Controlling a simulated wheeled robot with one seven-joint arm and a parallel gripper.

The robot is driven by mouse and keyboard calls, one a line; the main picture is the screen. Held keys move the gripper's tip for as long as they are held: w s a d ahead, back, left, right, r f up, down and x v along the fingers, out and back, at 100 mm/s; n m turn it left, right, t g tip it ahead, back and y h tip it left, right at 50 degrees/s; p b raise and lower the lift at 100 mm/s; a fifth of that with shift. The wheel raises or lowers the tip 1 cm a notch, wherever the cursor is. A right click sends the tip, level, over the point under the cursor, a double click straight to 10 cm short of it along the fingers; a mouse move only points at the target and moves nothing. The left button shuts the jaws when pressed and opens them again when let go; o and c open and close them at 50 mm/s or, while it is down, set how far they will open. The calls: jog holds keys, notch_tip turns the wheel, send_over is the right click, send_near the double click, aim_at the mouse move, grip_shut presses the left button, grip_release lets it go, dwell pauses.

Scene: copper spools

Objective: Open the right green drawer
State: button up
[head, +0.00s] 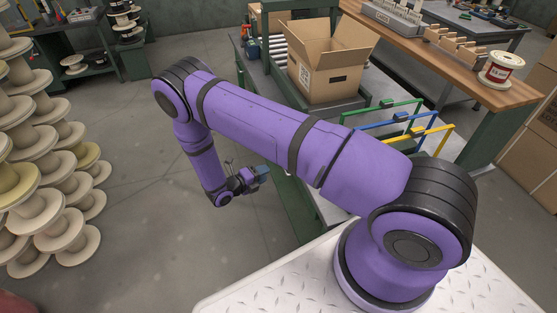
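My gripper (260,173) hangs at the end of my purple arm, near the middle of the head view, facing right. It is small and dark, and I cannot tell whether its fingers are open or shut. Just right of it is the green side of a metal bench (294,204), partly behind my arm. I cannot make out a green drawer front or handle there. My arm hides much of the bench, and I cannot tell whether the gripper touches it.
An open cardboard box (328,77) stands on the bench. Green (381,106), blue (400,118) and yellow (419,133) frames are beside my arm. A wooden-topped table (455,75) holds a red-and-white spool (500,70). Stacked pale spools (60,235) are at left. Floor between is clear.

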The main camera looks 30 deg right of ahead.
jog(key=shift+n, duration=0.4)
jog(key=x, duration=0.7)
jog(key=f+x, duration=0.1)
jog(key=x, duration=0.3)
jog(key=shift+w+a, duration=0.1)
jog(key=shift+w, duration=0.15)
jog(key=shift+c, duration=0.3)
grip_shut()
